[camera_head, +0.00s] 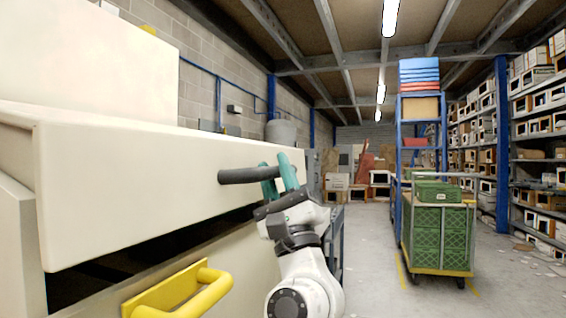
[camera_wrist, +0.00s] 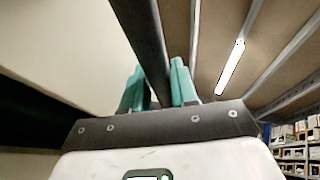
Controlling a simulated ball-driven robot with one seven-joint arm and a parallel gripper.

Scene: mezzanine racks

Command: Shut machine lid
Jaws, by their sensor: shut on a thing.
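The machine lid (camera_head: 130,175) is a large cream panel at the left of the head view, with a dark gap below its lower edge. A dark grey bar handle (camera_head: 240,176) sticks out from its right end. My gripper (camera_head: 279,176), with teal fingers, is shut on this handle. In the wrist view the handle (camera_wrist: 146,40) runs between the two teal fingertips (camera_wrist: 157,84). The machine's body (camera_head: 255,285) is below the gap, with a yellow handle (camera_head: 207,290) on its front.
A trolley of green crates (camera_head: 440,235) stands at the right on the grey floor. Shelving (camera_head: 505,180) with many boxes lines the right side. A blue rack (camera_head: 398,150) is behind the trolley. The floor (camera_head: 375,285) between machine and trolley is clear.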

